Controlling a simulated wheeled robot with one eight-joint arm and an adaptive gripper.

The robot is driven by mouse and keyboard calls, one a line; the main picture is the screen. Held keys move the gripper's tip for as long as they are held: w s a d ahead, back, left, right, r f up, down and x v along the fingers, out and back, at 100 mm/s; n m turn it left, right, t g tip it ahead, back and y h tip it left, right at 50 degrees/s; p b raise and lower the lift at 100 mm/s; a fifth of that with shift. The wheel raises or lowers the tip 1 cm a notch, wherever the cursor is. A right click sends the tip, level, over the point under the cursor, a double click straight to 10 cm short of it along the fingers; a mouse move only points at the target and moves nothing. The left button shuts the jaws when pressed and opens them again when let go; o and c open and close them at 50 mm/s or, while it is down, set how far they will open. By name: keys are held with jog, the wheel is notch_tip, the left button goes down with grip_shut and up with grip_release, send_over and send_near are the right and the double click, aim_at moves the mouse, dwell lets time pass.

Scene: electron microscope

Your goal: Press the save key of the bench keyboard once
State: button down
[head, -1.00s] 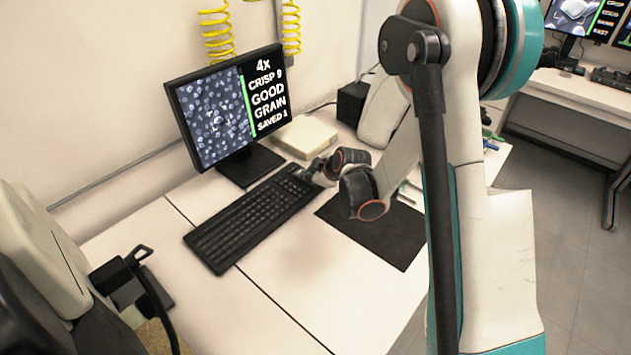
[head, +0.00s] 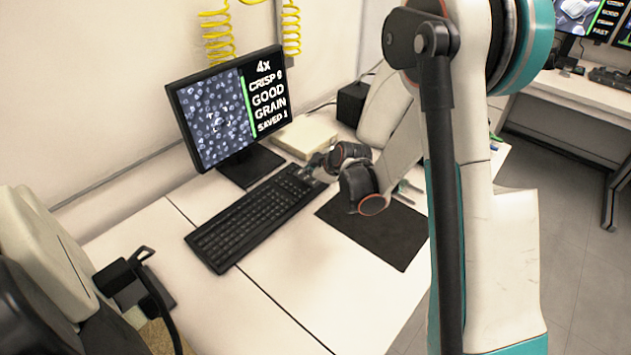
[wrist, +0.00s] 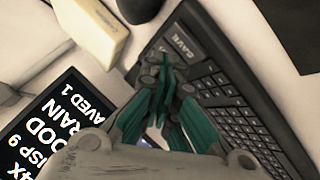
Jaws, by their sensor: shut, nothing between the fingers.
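The black bench keyboard (head: 250,215) lies on the white bench in front of the monitor (head: 227,105). The save key (wrist: 185,43), a wide dark key labelled SAVE, shows at the keyboard's end in the wrist view. My gripper (wrist: 160,62) is shut and empty, its fingertips beside the SAVE label in that picture. In the head view my gripper (head: 310,170) is over the far right end of the keyboard, where it hides the save key. I cannot tell whether the tips touch the keyboard. The monitor reads 4X, CRISP 9, GOOD GRAIN, SAVED 1.
A cream box (head: 304,136) lies behind the keyboard's far end; it also shows in the wrist view (wrist: 92,28). A black mat (head: 385,235) lies right of the keyboard. A small black box (head: 352,103) stands farther back. The bench front is clear.

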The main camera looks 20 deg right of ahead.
aim_at(313, 183)
jog(key=shift+r+p, duration=1.3)
jog(key=shift+r, duration=1.1)
jog(key=s+r+m, duration=0.3)
jog(key=s+r, duration=0.5)
jog(key=r, duration=0.2)
jog(key=s+r+m+g+h, duration=0.1)
jog(key=s+r+m, duration=0.3)
jog(key=s, duration=0.9)
jog(key=s+r+m+h, duration=0.1)
jog(key=s+r+m, duration=0.2)
jog(key=s, duration=1.1)
jog(key=shift+d+r+m+g, duration=0.35)
jog(key=shift+d+m+g, duration=0.05)
jog(key=shift+m, duration=0.6)
